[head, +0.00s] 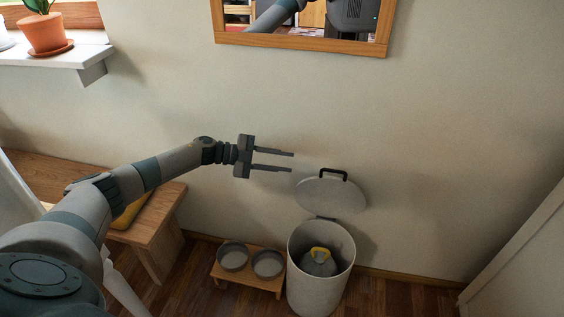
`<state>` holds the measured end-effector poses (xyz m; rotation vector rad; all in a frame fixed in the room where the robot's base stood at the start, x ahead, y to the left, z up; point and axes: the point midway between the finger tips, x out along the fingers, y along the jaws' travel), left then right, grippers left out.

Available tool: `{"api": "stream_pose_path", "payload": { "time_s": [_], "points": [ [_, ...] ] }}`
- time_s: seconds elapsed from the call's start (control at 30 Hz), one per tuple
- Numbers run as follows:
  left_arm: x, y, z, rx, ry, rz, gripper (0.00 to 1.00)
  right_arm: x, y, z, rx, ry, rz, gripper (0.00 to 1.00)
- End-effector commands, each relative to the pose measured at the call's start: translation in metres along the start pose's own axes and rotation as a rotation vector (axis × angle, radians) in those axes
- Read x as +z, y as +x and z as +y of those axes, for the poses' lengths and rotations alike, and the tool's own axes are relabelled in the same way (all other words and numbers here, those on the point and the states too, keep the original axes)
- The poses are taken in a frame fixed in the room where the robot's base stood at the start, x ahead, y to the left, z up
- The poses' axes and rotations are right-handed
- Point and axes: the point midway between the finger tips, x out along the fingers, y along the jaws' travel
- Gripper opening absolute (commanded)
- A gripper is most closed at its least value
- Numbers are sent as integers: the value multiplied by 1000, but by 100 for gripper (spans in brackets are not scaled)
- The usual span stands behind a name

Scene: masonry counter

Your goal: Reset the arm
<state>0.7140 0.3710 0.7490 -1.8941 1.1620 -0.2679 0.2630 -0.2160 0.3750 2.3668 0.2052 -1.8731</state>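My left arm reaches in from the left, stretched out toward the wall. My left gripper (292,162) is open, its two fingers apart and pointing right, with nothing between them. It is in the air, to the upper left of the raised lid (331,196) of a white bin. My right gripper is not in view.
The open bin (318,290) on the floor holds a grey item with a yellow top (319,258). Left of it, a low wooden stand (245,279) bears two bowls. A wooden bench (157,222) stands at left. A potted plant (46,33) sits on the sill.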

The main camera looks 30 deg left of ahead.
Motion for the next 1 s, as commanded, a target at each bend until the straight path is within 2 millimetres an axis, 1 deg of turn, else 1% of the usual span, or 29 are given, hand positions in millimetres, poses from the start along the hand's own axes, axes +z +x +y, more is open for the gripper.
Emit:
{"api": "stream_pose_path", "payload": {
  "time_s": [0.2,0.5,0.67,0.77,0.87,0.97,1.0],
  "points": [
    [0,-1,0,0,0,0,28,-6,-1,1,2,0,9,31],
    [0,0,0,-1,0,0,28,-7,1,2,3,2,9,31],
    [0,8,6,-20,-15,-2,28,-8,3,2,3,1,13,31],
    [0,22,17,-56,-44,-7,28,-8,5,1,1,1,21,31],
    [2,41,36,-115,-95,-25,28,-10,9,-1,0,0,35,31],
    [6,62,63,-190,-172,-64,28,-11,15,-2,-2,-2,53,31],
    [8,70,78,-222,-211,-87,28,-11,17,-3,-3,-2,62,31]
  ]
}}
